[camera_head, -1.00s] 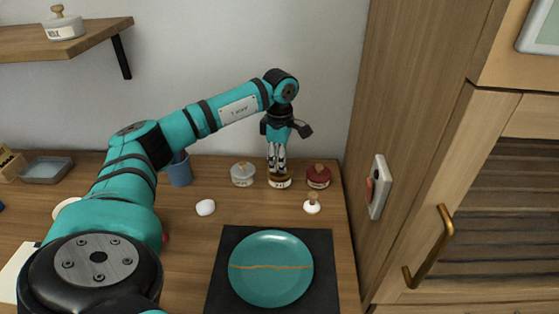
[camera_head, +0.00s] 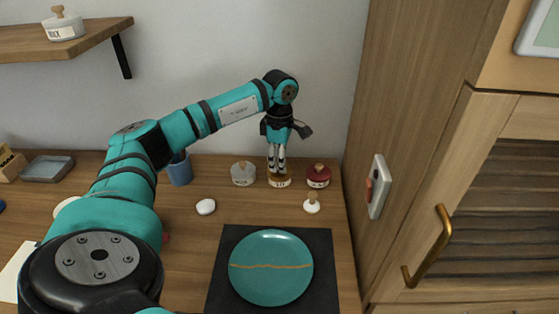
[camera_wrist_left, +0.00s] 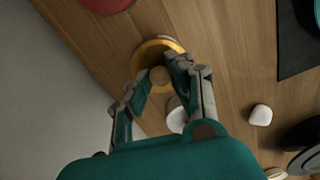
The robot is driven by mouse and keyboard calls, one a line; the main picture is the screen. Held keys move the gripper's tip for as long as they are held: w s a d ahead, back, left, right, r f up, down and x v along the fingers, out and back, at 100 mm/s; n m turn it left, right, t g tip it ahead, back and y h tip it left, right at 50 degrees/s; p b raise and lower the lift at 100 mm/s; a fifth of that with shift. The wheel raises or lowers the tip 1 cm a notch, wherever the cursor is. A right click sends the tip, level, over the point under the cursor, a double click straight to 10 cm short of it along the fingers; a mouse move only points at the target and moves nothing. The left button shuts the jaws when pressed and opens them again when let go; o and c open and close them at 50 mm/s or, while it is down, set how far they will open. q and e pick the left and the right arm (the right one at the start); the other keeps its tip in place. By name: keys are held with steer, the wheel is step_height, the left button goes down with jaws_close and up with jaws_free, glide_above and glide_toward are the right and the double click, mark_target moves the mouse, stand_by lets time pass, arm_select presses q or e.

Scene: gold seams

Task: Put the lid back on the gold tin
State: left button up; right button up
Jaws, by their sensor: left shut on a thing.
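The gold tin (camera_head: 279,183), with a pale label, stands on the wooden counter between a grey tin (camera_head: 243,174) and a red tin (camera_head: 318,176). My left gripper (camera_head: 277,168) points straight down over the gold tin. In the left wrist view the fingers (camera_wrist_left: 164,77) are closed on a round tan knob (camera_wrist_left: 159,76), the lid's handle. The gold rim (camera_wrist_left: 150,45) circles just beyond it. The lid is at the tin's mouth, but the fingers hide much of it; I cannot tell whether it sits flush. My right gripper is not in view.
A white stone-like piece (camera_head: 206,207) lies to the left. A teal plate with a gold seam (camera_head: 270,285) rests on a dark mat (camera_head: 325,260). A blue cup (camera_head: 179,172) stands behind my arm.

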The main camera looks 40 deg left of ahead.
arm_select(q)
steer(key=o, duration=1.4)
steer(key=shift+r+p, duration=2.85)
steer(key=shift+r, duration=0.65)
jaws_close()
steer(key=shift+f, duration=0.2)
